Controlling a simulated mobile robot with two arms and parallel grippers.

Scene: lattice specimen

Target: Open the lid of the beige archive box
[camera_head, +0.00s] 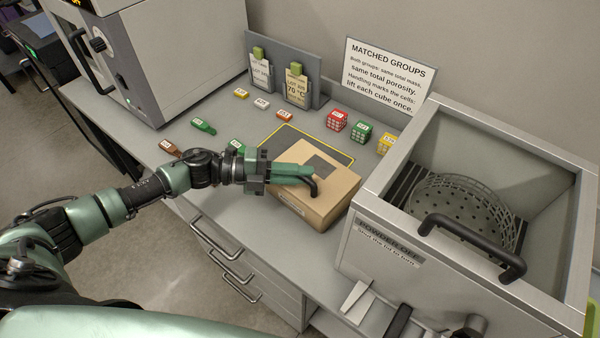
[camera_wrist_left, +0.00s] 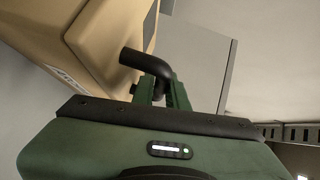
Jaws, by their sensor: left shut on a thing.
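The beige archive box (camera_head: 338,190) stands on the grey counter in the head view, left of the large open bin. Its lid looks closed, with a dark patch on top. My left gripper (camera_head: 309,178) reaches over the box from the left and is shut on this handle. In the left wrist view the black curved handle (camera_wrist_left: 140,62) is between the green fingers (camera_wrist_left: 165,92), beside the beige box (camera_wrist_left: 85,35). My right gripper is in neither view.
The metal bin (camera_head: 375,215) with a wire basket (camera_head: 462,215) and black bar handle stands close on the right. Small lattice cubes (camera_head: 336,120) and a yellow-edged mat (camera_head: 330,150) lie behind the box. A grey oven-like machine (camera_head: 150,60) stands at the back left.

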